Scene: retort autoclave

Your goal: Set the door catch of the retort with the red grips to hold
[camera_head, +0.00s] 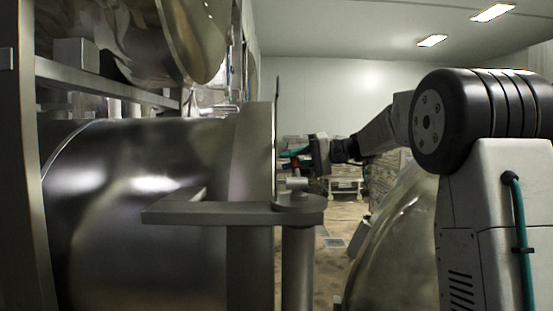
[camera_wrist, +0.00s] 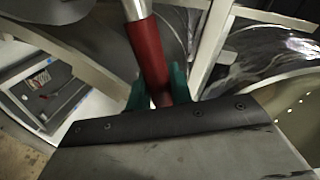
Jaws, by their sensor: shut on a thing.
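In the wrist view a red grip (camera_wrist: 148,50) sits on a bare steel bar (camera_wrist: 134,8). The teal fingers of my gripper (camera_wrist: 158,88) stand on either side of the red grip and are shut on it. In the head view my gripper (camera_head: 294,153) is beyond the hinge bracket, beside the rim of a large steel retort (camera_head: 140,190); the grip is mostly hidden there. A domed steel shell (camera_head: 395,240), which looks like a swung-open door, stands below my arm. I cannot make out the door catch or its setting.
A flat steel hinge bracket (camera_head: 235,212) on a post (camera_head: 298,265) juts out in front of the retort rim. Another steel vessel (camera_head: 195,35) hangs above at the left. Racks with stacked goods (camera_head: 345,183) stand at the back. Some floor (camera_head: 345,215) is clear between.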

